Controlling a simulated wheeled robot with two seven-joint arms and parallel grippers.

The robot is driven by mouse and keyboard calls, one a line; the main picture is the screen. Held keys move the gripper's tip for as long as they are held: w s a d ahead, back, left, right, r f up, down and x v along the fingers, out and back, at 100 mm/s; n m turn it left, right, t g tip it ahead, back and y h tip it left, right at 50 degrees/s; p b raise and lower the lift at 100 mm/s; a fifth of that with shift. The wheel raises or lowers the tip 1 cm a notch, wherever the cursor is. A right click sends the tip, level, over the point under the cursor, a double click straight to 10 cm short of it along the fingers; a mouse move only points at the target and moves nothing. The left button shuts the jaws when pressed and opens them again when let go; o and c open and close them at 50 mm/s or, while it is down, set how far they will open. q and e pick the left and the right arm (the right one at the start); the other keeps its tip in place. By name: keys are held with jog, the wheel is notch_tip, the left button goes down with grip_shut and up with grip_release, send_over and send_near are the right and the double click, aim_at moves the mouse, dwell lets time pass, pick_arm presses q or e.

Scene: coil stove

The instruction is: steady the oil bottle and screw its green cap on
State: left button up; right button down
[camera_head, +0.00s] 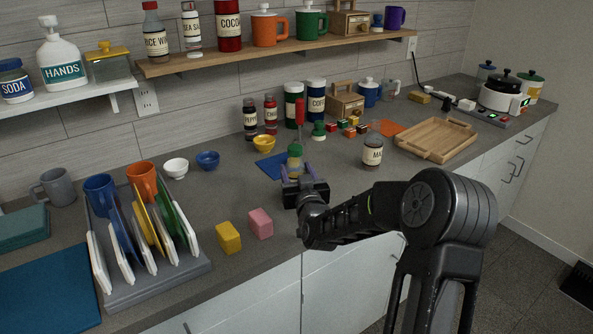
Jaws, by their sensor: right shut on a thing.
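The oil bottle (295,162), small and yellowish with a green top (295,149), stands upright on the counter at the front of a blue mat. I cannot tell whether the green top is the cap fully seated. My right gripper (296,172) comes from the front right, with its purple fingers on either side of the bottle's lower part, and is shut on it. The gripper body hides the bottle's base. A separate small green object (318,131) stands behind and to the right. My left gripper is not in view.
A yellow block (228,237) and a pink block (260,223) lie left of my gripper. A labelled jar (373,150) stands to its right. A yellow bowl (264,140) and bottles stand behind. A dish rack (160,280) fills the front left; a wooden tray (437,139) lies right.

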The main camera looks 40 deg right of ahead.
jog(key=c, duration=1)
grip_release()
jog(key=shift+f, duration=0.1)
jog(key=o, duration=0.4)
jog(key=shift+r, duration=0.2)
jog(key=shift+s+a+f, duration=0.1)
jog(key=shift+s+a, duration=0.05)
jog(key=shift+s, duration=0.1)
jog(key=b+v, duration=0.2)
jog(key=v, duration=0.9)
jog(key=shift+s, duration=0.3)
jog(key=shift+a, duration=0.1)
